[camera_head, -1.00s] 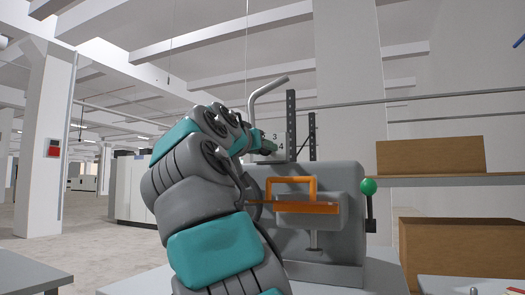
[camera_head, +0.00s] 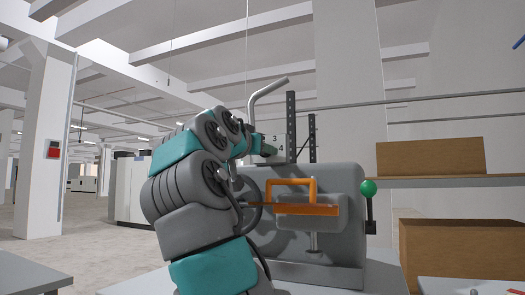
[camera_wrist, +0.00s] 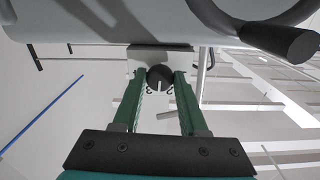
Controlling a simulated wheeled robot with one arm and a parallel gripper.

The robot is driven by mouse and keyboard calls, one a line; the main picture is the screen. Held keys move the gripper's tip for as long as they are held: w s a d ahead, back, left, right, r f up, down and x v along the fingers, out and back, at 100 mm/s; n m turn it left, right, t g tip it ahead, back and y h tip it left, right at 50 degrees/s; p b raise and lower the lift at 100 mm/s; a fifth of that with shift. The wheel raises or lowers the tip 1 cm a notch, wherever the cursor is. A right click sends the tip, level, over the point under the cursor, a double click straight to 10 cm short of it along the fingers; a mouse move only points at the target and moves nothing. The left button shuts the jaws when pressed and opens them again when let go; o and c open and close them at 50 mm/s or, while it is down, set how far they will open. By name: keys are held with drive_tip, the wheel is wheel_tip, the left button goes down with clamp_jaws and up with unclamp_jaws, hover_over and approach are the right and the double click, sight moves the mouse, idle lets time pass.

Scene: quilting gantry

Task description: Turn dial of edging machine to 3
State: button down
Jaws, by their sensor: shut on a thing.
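The edging machine (camera_head: 345,225) is a grey block with an orange frame, standing on a table right of my arm. In the wrist view the dial (camera_wrist: 160,76) is a dark round knob with a white pointer line, in front of a pale plate. My gripper (camera_wrist: 160,84) has its two green fingers on either side of the knob, shut on it. I cannot tell which number the pointer faces.
A green-knobbed lever (camera_head: 369,187) is on the machine's right side. A bent grey tube (camera_head: 265,88) and perforated posts (camera_head: 291,125) rise close to the dial. Cardboard boxes (camera_head: 430,157) are at the right. Open floor lies to the left.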

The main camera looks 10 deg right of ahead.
drive_tip(key=shift+m+p, duration=0.6)
drive_tip(key=shift+m, duration=1.4)
drive_tip(key=shift+c, duration=2.3)
unclamp_jaws()
drive_tip(key=b+v, duration=0.1)
drive_tip(key=v, duration=0.6)
drive_tip(key=shift+s+a+b, duration=0.25)
drive_tip(key=shift+s+b, duration=0.05)
